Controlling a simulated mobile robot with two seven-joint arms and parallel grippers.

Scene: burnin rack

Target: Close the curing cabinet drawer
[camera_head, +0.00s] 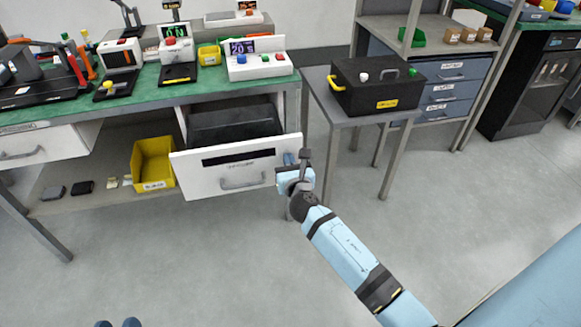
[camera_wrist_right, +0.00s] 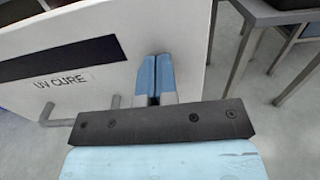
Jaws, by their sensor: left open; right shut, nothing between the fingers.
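The curing cabinet drawer (camera_head: 215,181), a white front with a dark slot, a bar handle and a label, stands pulled out below the green-topped bench. Its dark interior (camera_head: 235,122) shows behind the front. In the right wrist view the drawer front (camera_wrist_right: 80,30) reads "UV CURE". My right gripper (camera_head: 291,160) is shut and empty at the right end of the drawer front, to the right of the handle. Its blue fingers (camera_wrist_right: 155,78) point at the front; I cannot tell whether they touch.
A yellow bin (camera_head: 153,163) stands on the lower shelf just left of the drawer. A small table (camera_head: 345,117) with a black box (camera_head: 378,90) stands to the right of the drawer. The floor in front is clear.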

